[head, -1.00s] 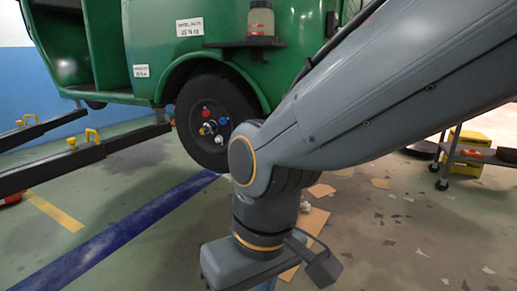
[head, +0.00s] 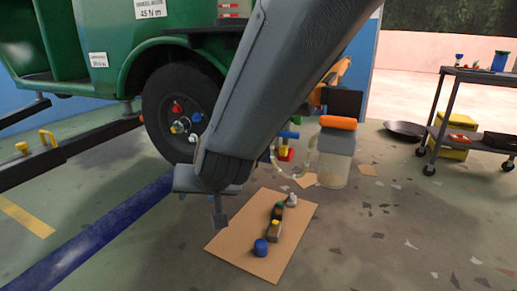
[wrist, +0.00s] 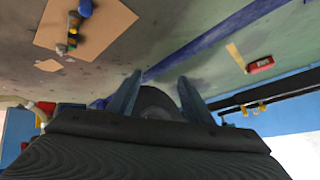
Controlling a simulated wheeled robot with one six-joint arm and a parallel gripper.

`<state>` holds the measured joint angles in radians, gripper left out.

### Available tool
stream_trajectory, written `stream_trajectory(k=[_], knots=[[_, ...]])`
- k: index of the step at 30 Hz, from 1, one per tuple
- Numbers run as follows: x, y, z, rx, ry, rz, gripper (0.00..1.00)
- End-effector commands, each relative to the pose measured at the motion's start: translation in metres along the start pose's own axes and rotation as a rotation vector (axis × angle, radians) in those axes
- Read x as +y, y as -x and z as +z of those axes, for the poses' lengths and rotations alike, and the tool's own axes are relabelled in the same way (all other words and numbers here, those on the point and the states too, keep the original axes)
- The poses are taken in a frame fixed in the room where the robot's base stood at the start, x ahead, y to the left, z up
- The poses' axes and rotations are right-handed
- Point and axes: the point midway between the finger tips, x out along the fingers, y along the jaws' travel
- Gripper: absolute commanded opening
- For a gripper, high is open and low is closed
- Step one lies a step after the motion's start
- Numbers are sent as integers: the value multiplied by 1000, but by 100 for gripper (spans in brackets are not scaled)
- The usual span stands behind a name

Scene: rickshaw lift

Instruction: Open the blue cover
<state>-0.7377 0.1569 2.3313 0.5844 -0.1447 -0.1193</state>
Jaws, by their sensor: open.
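My gripper (wrist: 160,77) shows in the wrist view as two blue-grey fingers set apart, with nothing held between them. A dark round wheel (wrist: 157,103) shows beyond and between them. A blue cylinder (head: 261,247) sits at the front of a cardboard sheet (head: 225,240) on the floor. I cannot tell which blue thing is the cover.
The green rickshaw (head: 150,30) stands on black lift arms (head: 70,155). A grey-and-clear container with an orange top (head: 336,145) stands right of my arm. A black cart (head: 460,130) is at the right. Open floor lies at the front right.

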Motion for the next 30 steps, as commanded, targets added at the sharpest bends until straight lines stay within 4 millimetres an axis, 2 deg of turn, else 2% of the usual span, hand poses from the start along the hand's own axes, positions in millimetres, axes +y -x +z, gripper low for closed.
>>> stream_trajectory(k=[1, 3, 6, 9, 12, 16, 23, 30], knots=[[4, -17, -18, 73, -25, 37, 46], [15, -36, -44, 192, -58, 98, 46], [38, -55, -74, 357, -91, 210, 46], [64, -63, -94, 513, -105, 342, 46], [91, -62, -103, 647, -102, 479, 46], [116, -52, -105, 777, -81, 630, 46], [133, -40, -103, 878, -51, 756, 46], [153, -51, -122, 884, -52, 765, 46]])
